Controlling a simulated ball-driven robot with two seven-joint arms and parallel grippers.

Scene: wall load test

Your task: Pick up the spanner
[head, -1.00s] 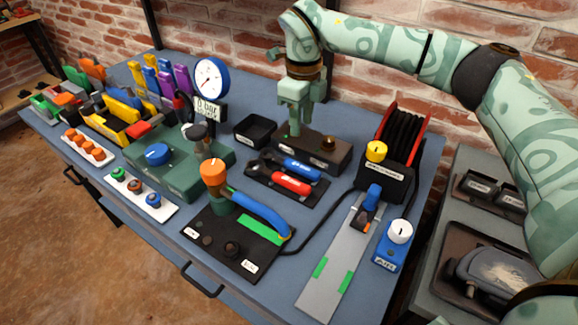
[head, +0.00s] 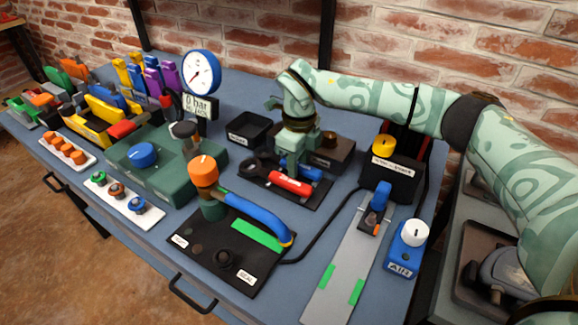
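Two handled tools lie side by side on a small black tray (head: 262,186) in the middle of the blue bench. One has a red handle (head: 290,182) and the other, behind it, a blue handle (head: 311,173). Their dark heads point left; I cannot tell for sure from the heads which is the spanner. My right gripper (head: 291,166) points down at the blue handle, just behind the red one, and hides part of it. I cannot tell whether its fingers touch or grip the handle. My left gripper is out of view.
A black open box (head: 250,131) stands behind the tray, and a dark block (head: 334,151) behind the gripper. A gauge (head: 201,73) and green fixture (head: 165,170) are left. An orange-knobbed stand with a blue hose (head: 252,214) is in front. The reel box (head: 390,178) is right.

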